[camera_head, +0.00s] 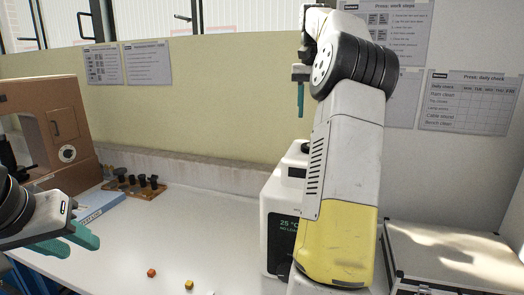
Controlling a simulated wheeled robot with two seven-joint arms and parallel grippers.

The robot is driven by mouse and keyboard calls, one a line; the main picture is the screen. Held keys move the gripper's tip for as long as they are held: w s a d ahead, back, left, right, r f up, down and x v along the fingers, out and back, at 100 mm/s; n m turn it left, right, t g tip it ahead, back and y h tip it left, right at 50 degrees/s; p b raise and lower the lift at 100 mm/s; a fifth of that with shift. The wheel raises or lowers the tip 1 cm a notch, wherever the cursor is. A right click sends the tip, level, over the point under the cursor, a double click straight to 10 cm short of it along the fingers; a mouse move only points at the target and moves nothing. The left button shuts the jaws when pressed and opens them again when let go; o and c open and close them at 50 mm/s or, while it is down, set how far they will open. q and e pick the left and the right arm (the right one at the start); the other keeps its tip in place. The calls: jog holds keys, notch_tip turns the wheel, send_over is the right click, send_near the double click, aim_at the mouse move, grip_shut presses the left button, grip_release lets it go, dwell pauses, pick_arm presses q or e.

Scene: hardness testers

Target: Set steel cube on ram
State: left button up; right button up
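An orange cube (151,272) and a yellow cube (188,285) lie on the white bench near the bottom edge. A pale block (210,293) beside them is cut off by the frame; I cannot tell if it is the steel cube. A white machine (280,225) with a dark display stands in the middle, partly behind my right arm; I cannot make out a ram. My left gripper (84,248) is open and empty at the lower left, left of the cubes. My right gripper (300,98) is raised high above the machine; its teal fingers show edge-on, so its opening is unclear.
A brown cabinet (85,120) with a knob stands at the left. A wooden rack (148,190) with several black pieces and a blue item (98,212) sit beside it. A metal case (455,260) lies at the right. The bench between rack and machine is clear.

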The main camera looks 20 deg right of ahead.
jog(key=s+a+r+n+t, duration=0.1)
jog(key=s+a+n+t, duration=0.15)
jog(key=a, duration=0.95)
jog(key=s+a+f+n+t+y, duration=0.2)
jog(key=s+a+f+n, duration=0.3)
jog(key=s+a+f, duration=1)
jog(key=s+a+t, duration=0.1)
jog(key=s+a, duration=0.1)
jog(key=s, duration=0.1)
jog(key=shift+s, duration=0.25)
jog(key=shift+n+t, duration=0.25)
